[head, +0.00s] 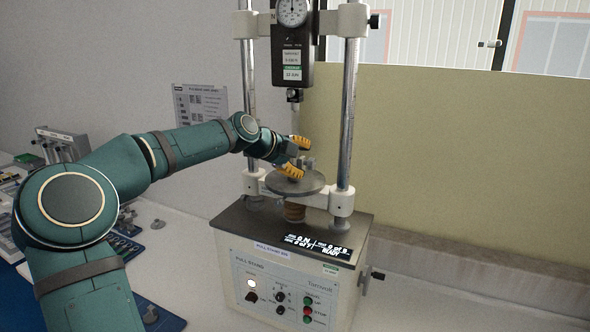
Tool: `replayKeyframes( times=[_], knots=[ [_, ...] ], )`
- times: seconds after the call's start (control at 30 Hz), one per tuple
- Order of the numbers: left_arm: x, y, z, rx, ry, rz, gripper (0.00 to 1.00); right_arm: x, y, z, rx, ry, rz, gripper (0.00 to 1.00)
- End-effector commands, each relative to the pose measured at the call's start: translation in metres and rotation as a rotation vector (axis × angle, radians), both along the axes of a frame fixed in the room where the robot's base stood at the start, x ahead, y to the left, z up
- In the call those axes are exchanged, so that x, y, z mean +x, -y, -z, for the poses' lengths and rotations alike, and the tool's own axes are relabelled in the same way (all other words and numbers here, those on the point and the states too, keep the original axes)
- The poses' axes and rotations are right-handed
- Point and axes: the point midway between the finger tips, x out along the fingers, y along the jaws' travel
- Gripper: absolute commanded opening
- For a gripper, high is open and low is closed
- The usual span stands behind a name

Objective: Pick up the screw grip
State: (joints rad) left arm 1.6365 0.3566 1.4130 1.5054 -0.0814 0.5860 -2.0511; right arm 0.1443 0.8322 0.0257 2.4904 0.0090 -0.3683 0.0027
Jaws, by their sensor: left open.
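A small grey metal piece, which looks like the screw grip (309,163), stands on the round grey plate (312,186) of the pull stand. My left gripper (298,157) comes in from the left with its yellow fingers open, one above the other. The fingers are right beside the grey piece, just left of it. I cannot tell whether they touch it or reach around it. The gripper hides part of the piece and the plate's left side. My right gripper is not in view.
The pull stand (283,257) has two upright columns, right (349,110) and left, with a dial force gauge (292,50) hanging between them above the plate. A printed sheet (201,103) is on the wall. Small parts lie at the far left. The bench right of the stand is clear.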

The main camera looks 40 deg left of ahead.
Motion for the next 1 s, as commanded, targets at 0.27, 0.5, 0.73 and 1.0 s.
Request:
replayKeyframes(
  times=[0.27,0.5,0.73,1.0],
  knots=[
    [0.025,0.006,0.012,-0.002,0.001,0.005,0.5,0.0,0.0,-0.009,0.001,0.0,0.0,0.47],
    [0.04,0.007,0.022,-0.001,0.001,0.001,0.5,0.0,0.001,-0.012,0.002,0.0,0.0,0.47],
    [0.041,0.007,0.024,0.001,0.0,-0.001,0.5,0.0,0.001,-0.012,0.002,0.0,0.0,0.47],
    [0.041,0.007,0.024,0.001,0.001,-0.001,0.0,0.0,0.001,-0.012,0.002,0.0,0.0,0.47]
  ],
)
